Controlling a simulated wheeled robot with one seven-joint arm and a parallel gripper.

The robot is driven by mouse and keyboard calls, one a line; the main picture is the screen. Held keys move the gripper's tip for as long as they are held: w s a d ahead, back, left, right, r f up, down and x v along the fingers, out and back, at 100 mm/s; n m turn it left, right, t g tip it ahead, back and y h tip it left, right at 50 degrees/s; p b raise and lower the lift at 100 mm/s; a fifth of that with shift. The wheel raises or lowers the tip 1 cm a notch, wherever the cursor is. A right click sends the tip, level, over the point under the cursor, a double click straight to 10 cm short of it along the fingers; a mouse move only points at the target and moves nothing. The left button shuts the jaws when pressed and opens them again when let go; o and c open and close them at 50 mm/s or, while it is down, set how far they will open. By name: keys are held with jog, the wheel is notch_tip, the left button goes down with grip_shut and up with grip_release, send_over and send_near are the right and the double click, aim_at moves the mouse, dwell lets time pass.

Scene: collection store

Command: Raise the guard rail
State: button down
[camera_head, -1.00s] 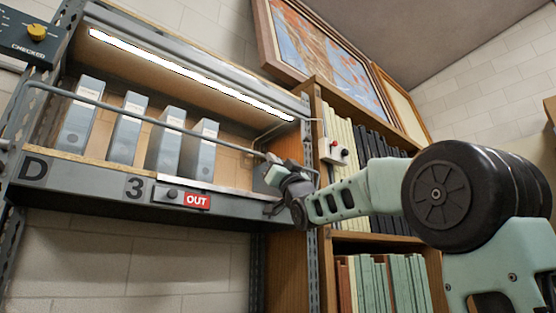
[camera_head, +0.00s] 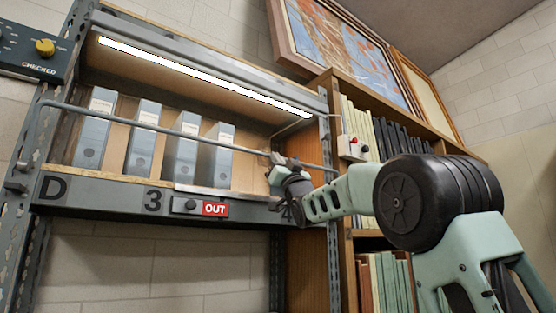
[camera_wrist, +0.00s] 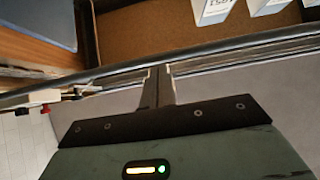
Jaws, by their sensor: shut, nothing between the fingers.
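The guard rail (camera_head: 180,131) is a thin grey bar across the front of the shelf bay, at about the middle height of the grey binders. Its left end bends back at the left post. My gripper (camera_head: 272,158) is at the right part of the rail, its fingers small in this view. In the wrist view the rail (camera_wrist: 230,45) slants across the frame, and my shut, empty fingers (camera_wrist: 157,72) reach up to it, their tips at its lower edge. I cannot tell whether they touch it.
Several grey binders (camera_head: 182,158) stand behind the rail. The shelf edge (camera_head: 110,192) carries a red OUT sign (camera_head: 215,209). A small switch box (camera_head: 353,147) is on the bookcase right of my gripper. A panel with a yellow knob (camera_head: 45,47) hangs upper left.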

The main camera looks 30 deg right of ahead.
jog(key=w+p, duration=0.1)
jog(key=w+r+g, duration=0.1)
jog(key=w+g+p, duration=0.1)
jog(key=shift+w+r+p, duration=0.25)
jog(key=shift+r+p, duration=0.05)
jog(key=shift+r, duration=0.05)
